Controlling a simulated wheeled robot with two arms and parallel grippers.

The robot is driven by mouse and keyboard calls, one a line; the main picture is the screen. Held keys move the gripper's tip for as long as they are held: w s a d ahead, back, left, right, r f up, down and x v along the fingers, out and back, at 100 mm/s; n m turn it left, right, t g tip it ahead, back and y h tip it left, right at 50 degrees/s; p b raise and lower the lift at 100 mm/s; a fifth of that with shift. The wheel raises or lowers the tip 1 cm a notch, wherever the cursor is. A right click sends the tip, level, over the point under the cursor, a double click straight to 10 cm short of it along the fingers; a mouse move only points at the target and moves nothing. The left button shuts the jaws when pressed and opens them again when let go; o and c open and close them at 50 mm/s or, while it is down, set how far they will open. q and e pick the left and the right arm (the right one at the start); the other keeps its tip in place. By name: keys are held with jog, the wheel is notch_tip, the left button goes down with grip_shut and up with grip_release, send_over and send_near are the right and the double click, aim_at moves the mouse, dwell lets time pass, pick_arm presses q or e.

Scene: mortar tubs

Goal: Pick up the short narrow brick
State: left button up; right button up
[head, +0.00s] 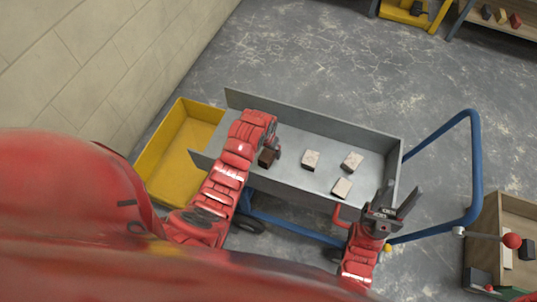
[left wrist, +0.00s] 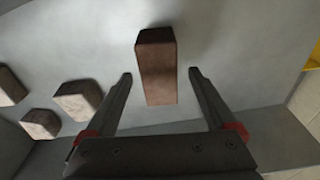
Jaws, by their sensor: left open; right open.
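A brown, narrow brick (head: 267,158) lies in the grey metal trough (head: 290,128), partly hidden by my left gripper (head: 272,145). In the left wrist view the brown brick (left wrist: 157,65) is in line with the gap between the open fingers of my left gripper (left wrist: 160,75), which do not grip it. Whether the fingers are level with it or above it, I cannot tell. Three paler bricks lie to its right in the head view: one (head: 311,160), another (head: 352,162) and a third (head: 341,187). My right gripper (head: 399,197) is open and empty at the trough's right end.
The trough's upright walls stand close around the bricks. A yellow tub (head: 182,148) is at the left by the block wall (head: 95,60). A blue tube handle (head: 474,160) rises at the right. A wooden box (head: 490,222) stands at the far right. The floor behind is mostly clear.

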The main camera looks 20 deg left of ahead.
pick_arm(q)
jog(key=shift+w+d+f, duration=0.1)
jog(key=shift+f, duration=1.2)
jog(key=shift+f, duration=0.25)
grip_shut()
